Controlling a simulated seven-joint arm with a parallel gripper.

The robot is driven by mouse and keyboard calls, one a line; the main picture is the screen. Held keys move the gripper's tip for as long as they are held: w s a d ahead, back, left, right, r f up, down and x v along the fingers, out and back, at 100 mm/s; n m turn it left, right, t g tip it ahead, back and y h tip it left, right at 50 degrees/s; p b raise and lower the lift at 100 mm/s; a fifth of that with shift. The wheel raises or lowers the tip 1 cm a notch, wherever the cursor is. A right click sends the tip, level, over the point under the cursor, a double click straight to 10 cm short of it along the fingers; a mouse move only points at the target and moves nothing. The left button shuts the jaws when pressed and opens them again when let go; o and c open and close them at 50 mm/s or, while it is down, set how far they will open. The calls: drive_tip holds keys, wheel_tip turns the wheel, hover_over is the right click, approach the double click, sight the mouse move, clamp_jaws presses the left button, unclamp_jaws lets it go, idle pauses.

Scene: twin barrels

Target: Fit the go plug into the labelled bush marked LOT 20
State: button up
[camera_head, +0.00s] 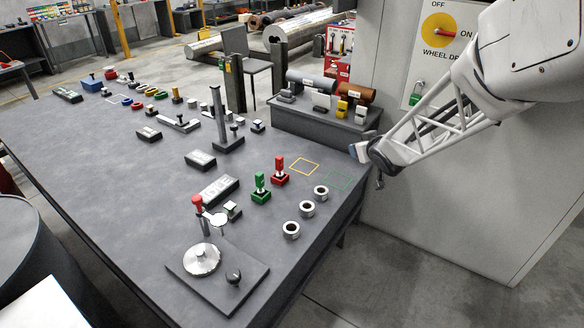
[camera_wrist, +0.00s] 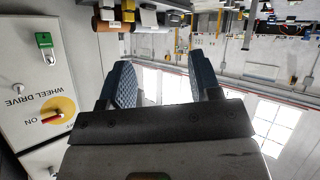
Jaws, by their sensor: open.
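A green-handled plug (camera_head: 260,182) stands upright in a green block on the bench, and a red-handled plug (camera_head: 280,166) stands in a red block just right of it. I take the green one for the go plug; no marking on it is readable. Three grey ring-shaped bushes stand near the right edge: a far one (camera_head: 321,192), a middle one (camera_head: 306,209) and a near one (camera_head: 290,230). Their labels are too small to read. My gripper (camera_head: 364,158) is raised off the bench's right edge, open and empty. Its blue-grey fingers (camera_wrist: 166,84) show apart in the wrist view.
A dial fixture (camera_head: 203,260) and a red-topped stand (camera_head: 199,208) are nearer. A raised shelf (camera_head: 320,122) with rollers and blocks stands behind. A grey cabinet (camera_head: 445,165) is at right.

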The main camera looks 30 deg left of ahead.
drive_tip(key=s+a+f+n+g+y, duration=0.2)
drive_tip(key=a+f, duration=0.2)
drive_tip(key=a, duration=0.4)
drive_tip(key=s+a+f+n+g+y, duration=0.2)
drive_tip(key=a+f, duration=0.3)
drive_tip(key=a, duration=0.3)
drive_tip(key=n+g+y, duration=0.2)
drive_tip(key=g, duration=0.2)
approach(256, 176)
drive_tip(key=a+f, duration=0.1)
drive_tip(key=w+a+f, duration=0.1)
drive_tip(key=a, duration=0.1)
drive_tip(key=shift+w+a+f, duration=0.1)
drive_tip(key=shift+w+a, duration=0.1)
drive_tip(key=shift+a, duration=0.05)
drive_tip(key=shift+a, duration=0.15)
drive_tip(key=shift+x, duration=1.1)
drive_tip(key=shift+a+f, duration=0.1)
drive_tip(key=shift+x, duration=2.5)
